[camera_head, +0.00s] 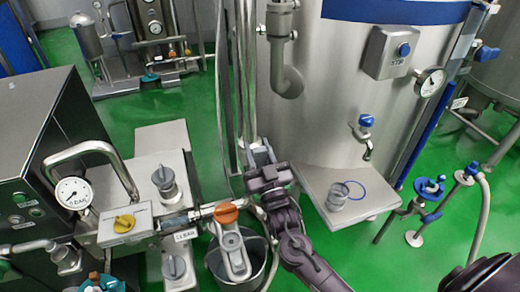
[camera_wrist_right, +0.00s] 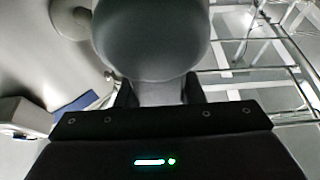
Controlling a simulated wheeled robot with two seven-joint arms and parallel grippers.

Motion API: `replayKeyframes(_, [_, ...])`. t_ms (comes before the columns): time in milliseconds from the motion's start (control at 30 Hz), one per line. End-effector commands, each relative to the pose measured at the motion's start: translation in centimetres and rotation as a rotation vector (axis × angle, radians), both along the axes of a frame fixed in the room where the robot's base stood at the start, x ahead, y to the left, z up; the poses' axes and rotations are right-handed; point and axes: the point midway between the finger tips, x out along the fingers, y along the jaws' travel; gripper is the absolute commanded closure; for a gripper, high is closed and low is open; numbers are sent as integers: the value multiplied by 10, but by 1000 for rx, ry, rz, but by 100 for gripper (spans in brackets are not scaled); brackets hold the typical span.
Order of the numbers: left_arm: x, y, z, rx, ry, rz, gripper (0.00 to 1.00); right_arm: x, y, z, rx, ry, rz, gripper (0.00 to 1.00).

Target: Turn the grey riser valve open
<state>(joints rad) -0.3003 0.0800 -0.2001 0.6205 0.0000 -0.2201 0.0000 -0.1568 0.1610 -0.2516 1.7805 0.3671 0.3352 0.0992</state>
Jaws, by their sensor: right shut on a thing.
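My right gripper (camera_head: 258,152) reaches up from the bottom middle in the head view, in front of the lower part of the steel riser pipes (camera_head: 246,75). In the right wrist view, a large rounded grey handle (camera_wrist_right: 152,38) fills the top middle, and my right gripper (camera_wrist_right: 157,92) is shut on its narrower lower part. This looks like the grey riser valve. In the head view the gripper covers it, so its angle cannot be told. My left gripper is not in view.
A steel tank (camera_head: 335,110) stands just right of the gripper, with a shelf (camera_head: 375,203) at its foot. An orange-knobbed valve (camera_head: 227,213) and a bucket (camera_head: 258,272) are close by at lower left. A pump unit with a gauge (camera_head: 73,193) stands left. Green floor (camera_head: 205,110) lies between.

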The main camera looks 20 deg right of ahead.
Motion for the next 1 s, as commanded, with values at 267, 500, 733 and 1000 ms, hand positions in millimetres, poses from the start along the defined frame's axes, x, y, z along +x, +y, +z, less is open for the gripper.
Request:
replayKeyframes(267, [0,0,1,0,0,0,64,1,-1,8,-10,-17,-5,100])
replayKeyframes(500, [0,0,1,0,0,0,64,1,-1,6,-9,-13,-4,46])
replayKeyframes(733, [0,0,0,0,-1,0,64,1,0,3,-7,-7,-3,44])
replayKeyframes(1000, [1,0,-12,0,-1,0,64,-22,1,-12,-6,-2,-1,44])
